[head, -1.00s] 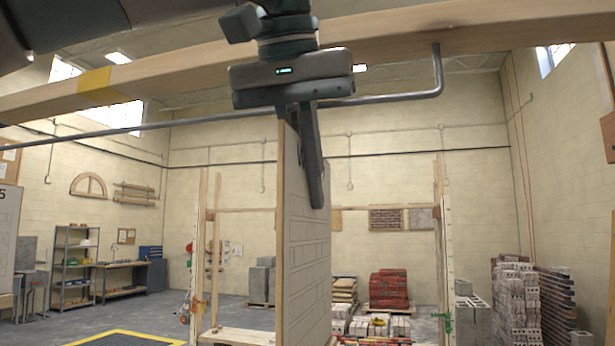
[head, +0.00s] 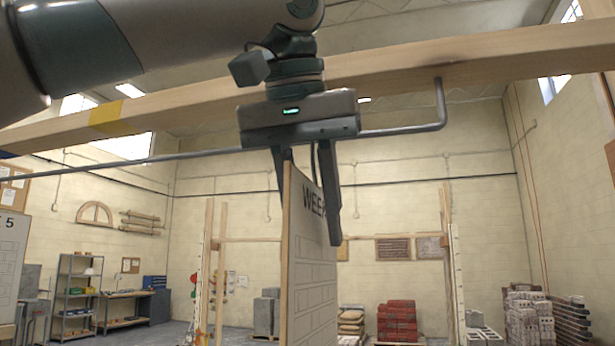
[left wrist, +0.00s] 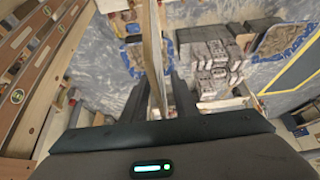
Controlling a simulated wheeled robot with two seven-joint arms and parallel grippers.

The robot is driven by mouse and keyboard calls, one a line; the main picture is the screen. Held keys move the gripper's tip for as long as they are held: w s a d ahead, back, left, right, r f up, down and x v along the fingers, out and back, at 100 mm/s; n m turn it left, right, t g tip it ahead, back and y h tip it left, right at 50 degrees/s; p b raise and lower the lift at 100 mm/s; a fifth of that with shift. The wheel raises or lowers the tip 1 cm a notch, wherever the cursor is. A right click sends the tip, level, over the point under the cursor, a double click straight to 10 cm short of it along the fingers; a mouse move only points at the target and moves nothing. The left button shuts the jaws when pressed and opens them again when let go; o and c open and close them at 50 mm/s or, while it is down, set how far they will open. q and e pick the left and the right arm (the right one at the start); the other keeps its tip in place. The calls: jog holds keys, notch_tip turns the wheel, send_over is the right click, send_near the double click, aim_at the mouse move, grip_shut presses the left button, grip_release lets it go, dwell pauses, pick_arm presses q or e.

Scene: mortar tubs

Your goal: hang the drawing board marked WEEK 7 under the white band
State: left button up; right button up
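The drawing board (head: 312,275) is a pale upright panel with brick lines, seen obliquely, its top edge between my left gripper's fingers. The letters "WEE" show near its top; the rest of the marking is behind a finger. My left gripper (head: 308,200) points down, its fingers spread apart on either side of the board. In the left wrist view the board (left wrist: 153,50) is edge-on between the fingers, with gaps. A grey rail (head: 400,129) runs below the wooden beam (head: 400,72). I cannot make out a white band. Whether the board hangs from the rail is hidden. My right gripper is out of view.
A yellow band (head: 106,116) marks the beam at left. Another board ending in "5" (head: 10,260) stands at the far left. Shelves (head: 78,295), red bricks (head: 397,320) and stacked blocks (head: 528,318) stand beyond. Open air lies around the board.

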aim_at(309, 179)
pick_arm(q)
jog(key=shift+s+r, duration=0.25)
jog(key=shift+r, duration=0.25)
jog(key=v, duration=0.7)
jog(key=shift+s+a+r, duration=0.15)
jog(key=shift+r, duration=0.25)
jog(key=p+v, duration=0.2)
jog(key=v, duration=0.3)
jog(key=shift+r, duration=0.35)
jog(key=shift+s, duration=0.15)
jog(key=shift+s+a+r, duration=0.15)
jog(key=shift+s+a, duration=0.05)
jog(key=shift+v, duration=1.15)
jog(key=shift+w+d, duration=0.1)
